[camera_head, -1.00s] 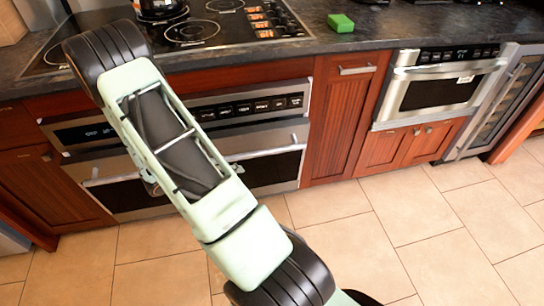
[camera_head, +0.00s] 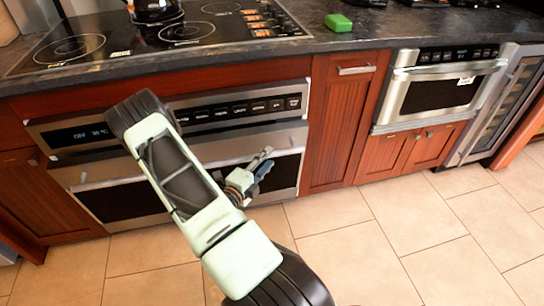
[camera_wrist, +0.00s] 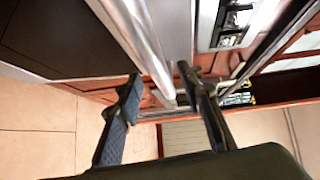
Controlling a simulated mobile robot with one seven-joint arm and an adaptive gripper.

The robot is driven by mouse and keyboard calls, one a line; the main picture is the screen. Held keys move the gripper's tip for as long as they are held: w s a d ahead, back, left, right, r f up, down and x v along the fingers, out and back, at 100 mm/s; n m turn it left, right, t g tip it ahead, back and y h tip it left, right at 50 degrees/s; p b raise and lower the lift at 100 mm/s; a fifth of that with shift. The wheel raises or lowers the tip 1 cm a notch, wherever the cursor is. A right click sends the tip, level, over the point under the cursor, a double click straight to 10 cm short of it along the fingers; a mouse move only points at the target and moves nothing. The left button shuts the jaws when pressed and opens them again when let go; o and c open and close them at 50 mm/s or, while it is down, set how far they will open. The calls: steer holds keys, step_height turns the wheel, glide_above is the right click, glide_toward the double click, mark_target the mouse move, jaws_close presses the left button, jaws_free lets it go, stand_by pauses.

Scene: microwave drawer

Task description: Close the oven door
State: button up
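The oven (camera_head: 135,185) is set under the cooktop, with a steel frame, a dark glass door and a long bar handle. Its door looks shut or nearly so; I cannot tell if a small gap remains. My gripper (camera_head: 262,163) is in front of the door's upper right part, near the handle's right end. In the wrist view my gripper (camera_wrist: 160,95) is open, its two dark fingers apart with nothing held. The silver handle bar (camera_wrist: 140,40) runs down towards the space between the fingertips; I cannot tell whether they touch it. My arm hides part of the door.
The control panel (camera_head: 240,110) is above the door. A cooktop (camera_head: 150,35) with a kettle (camera_head: 155,8) and a green block (camera_head: 339,22) are on the dark counter. A microwave drawer (camera_head: 435,95) is at right. The tiled floor (camera_head: 390,220) is clear.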

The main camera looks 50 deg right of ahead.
mark_target(270, 140)
steer(key=shift+x, duration=1.8)
jaws_close()
steer(key=shift+w+d+r, duration=0.25)
steer(key=shift+w+d, duration=0.2)
steer(key=shift+w, duration=0.2)
steer(key=shift+w+d+r, duration=0.3)
steer(key=shift+w+d, duration=0.1)
steer(key=shift+w, duration=0.25)
steer(key=shift+w+d+r, duration=0.25)
steer(key=shift+w+d, duration=0.2)
steer(key=shift+w, duration=0.2)
